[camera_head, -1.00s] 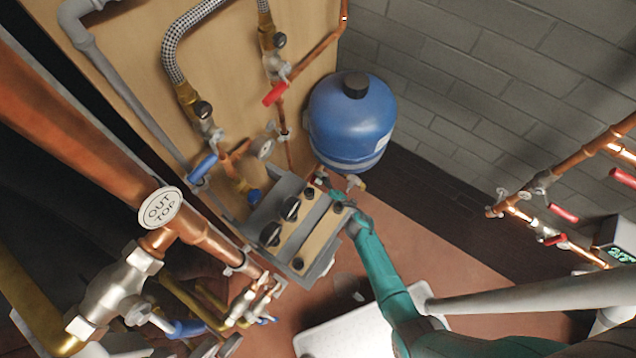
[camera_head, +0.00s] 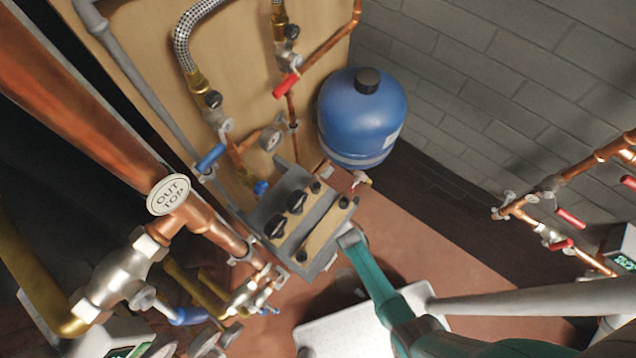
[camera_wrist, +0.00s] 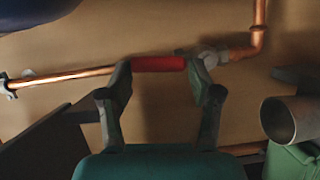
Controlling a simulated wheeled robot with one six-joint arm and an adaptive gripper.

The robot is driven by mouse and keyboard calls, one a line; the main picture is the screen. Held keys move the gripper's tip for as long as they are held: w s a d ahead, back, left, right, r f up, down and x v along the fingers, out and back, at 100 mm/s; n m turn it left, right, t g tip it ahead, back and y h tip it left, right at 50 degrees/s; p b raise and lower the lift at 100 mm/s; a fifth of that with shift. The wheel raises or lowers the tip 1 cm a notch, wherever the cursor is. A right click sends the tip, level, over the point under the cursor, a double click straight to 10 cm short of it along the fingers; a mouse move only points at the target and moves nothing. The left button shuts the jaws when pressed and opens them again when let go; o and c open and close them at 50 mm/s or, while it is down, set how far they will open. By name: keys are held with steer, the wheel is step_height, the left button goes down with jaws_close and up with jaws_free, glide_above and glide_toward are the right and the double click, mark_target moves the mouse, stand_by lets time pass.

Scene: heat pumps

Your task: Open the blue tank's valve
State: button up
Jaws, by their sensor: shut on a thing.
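The blue tank (camera_head: 362,118) hangs against the wall in the head view, with a black cap on top and a small brass fitting (camera_head: 361,179) below it. A dark blue curved part, probably the tank, shows at the top left of the wrist view (camera_wrist: 30,10). The red valve handle (camera_wrist: 158,63) lies level on a copper pipe in the wrist view. My gripper (camera_wrist: 160,72) is shut on this handle, one finger at each end.
The grey box with black knobs (camera_head: 302,215) stands close to my arm. Other valves with a red handle (camera_head: 286,85) and a blue handle (camera_head: 211,157) sit on the wooden panel. A large copper pipe (camera_head: 80,110) crosses the left. Open floor (camera_head: 440,250) lies at the right.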

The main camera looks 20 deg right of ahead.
steer(key=shift+w+a+r+n+t, duration=0.3)
steer(key=shift+a+r+n, duration=0.1)
steer(key=shift+n, duration=0.1)
steer(key=shift+s, duration=0.1)
jaws_close()
steer(key=o, duration=1.6)
jaws_free()
steer(key=shift+a, duration=0.1)
steer(key=shift+s+f, duration=0.1)
steer(key=shift+f, duration=0.1)
steer(key=shift+s+f, duration=0.1)
steer(key=s, duration=0.4)
steer(key=s+d, duration=0.1)
steer(key=s, duration=0.3)
steer(key=s+d, duration=0.1)
steer(key=s, duration=0.2)
steer(key=shift+s+d, duration=0.25)
steer(key=shift+s, duration=0.15)
